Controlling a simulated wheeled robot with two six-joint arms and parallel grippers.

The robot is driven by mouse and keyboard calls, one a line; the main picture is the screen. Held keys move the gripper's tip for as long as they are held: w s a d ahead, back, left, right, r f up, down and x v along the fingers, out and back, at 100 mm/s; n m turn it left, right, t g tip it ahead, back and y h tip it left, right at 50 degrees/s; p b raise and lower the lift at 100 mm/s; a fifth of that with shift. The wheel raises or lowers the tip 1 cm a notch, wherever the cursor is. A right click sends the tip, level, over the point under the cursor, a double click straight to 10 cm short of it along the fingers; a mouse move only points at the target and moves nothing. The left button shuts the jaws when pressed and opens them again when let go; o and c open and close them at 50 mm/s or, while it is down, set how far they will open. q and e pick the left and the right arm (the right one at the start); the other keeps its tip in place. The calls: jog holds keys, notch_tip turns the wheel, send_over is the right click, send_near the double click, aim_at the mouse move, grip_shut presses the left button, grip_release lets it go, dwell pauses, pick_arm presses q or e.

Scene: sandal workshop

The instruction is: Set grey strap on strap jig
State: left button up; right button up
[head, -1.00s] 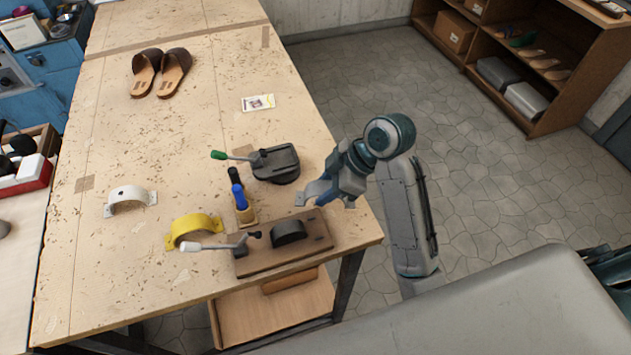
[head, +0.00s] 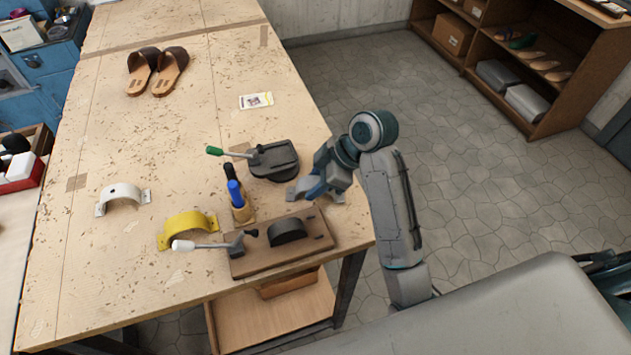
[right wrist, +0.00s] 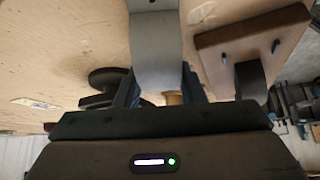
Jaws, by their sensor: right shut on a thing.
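My right gripper (head: 314,188) is shut on the grey strap (head: 298,187), a curved band with flat end tabs. The strap also shows between the fingers in the right wrist view (right wrist: 157,50). My fingers partly hide it in the head view. The strap jig (head: 258,262) is a brown board with a dark rounded form (head: 287,231) and a white-handled clamp (head: 205,245). It lies at the table's near edge, just below the gripper in the head view. The strap is apart from the form. The left gripper is not in view.
A green-handled dark fixture (head: 275,160) stands close left of the gripper. A yellow strap (head: 187,226) and a white strap (head: 122,195) lie further left. Sandals (head: 157,70) and a card (head: 256,100) lie farther back.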

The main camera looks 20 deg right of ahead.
jog(key=o, duration=1)
jog(key=shift+c, duration=0.2)
jog(key=shift+f, duration=0.1)
jog(key=shift+r, duration=0.25)
jog(key=p+v, duration=0.4)
jog(key=v, duration=0.8)
jog(key=shift+p, duration=0.3)
